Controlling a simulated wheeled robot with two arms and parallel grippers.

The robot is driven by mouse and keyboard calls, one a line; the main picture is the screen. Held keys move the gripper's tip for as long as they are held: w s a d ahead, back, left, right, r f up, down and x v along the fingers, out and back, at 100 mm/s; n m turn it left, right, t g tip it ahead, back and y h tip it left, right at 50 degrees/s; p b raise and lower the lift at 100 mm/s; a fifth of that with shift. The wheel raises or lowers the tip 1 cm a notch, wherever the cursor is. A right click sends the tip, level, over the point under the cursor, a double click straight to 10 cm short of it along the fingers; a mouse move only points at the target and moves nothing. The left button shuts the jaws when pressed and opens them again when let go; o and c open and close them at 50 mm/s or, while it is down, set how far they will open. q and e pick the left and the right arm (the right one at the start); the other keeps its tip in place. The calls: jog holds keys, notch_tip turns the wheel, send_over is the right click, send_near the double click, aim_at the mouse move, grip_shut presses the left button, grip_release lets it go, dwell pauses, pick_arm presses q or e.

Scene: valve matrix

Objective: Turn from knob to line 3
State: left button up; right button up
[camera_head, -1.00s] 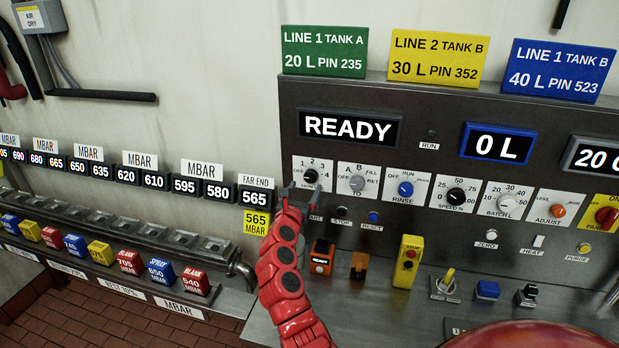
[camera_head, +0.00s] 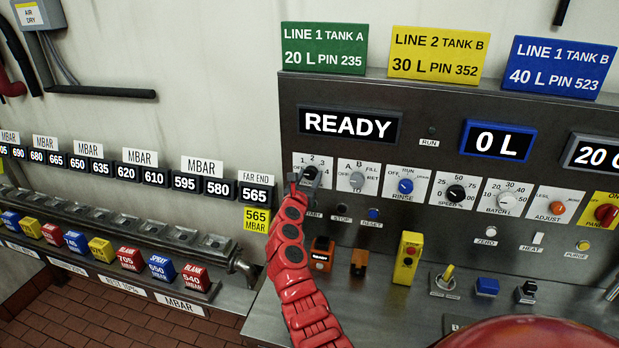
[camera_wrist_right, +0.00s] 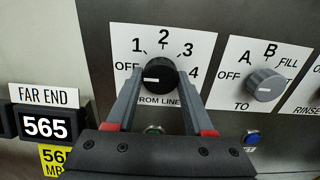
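The FROM LINE knob (camera_wrist_right: 160,78) is black and round, on a white plate marked OFF, 1, 2, 3 and 4. Its white mark points left, towards OFF. My right gripper (camera_head: 305,181) is at this knob, at the left end of the panel. In the right wrist view its two fingers (camera_wrist_right: 160,72) stand on either side of the knob, very near its sides. I cannot tell whether they press on it. In the head view the gripper partly hides the knob and its plate. My left gripper is not in view.
The grey TO knob (camera_wrist_right: 265,85) is close on the right, with the blue RINSE knob (camera_head: 405,186) beyond it. A READY display (camera_head: 350,125) is above. Orange and yellow boxes (camera_head: 408,258) stand on the ledge below. The MBAR row (camera_head: 140,168) is on the left.

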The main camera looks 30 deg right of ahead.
grip_shut()
jog(key=shift+m, duration=0.4)
jog(key=m+b, duration=0.3)
jog(key=m, duration=0.1)
jog(key=shift+f, duration=0.2)
jog(key=m+b, duration=0.2)
jog(key=m, duration=0.1)
jog(key=shift+w+a+b, duration=0.1)
jog(key=shift+a+b, duration=0.05)
jog(key=shift+b, duration=0.2)
jog(key=m+b, duration=1.5)
jog(key=b, duration=0.2)
jog(key=shift+r+m+b, duration=0.15)
jog(key=shift+m+b, duration=0.2)
jog(key=shift+m, duration=0.05)
jog(key=shift+r+m+b, duration=0.25)
jog(key=shift+m+b, duration=1.35)
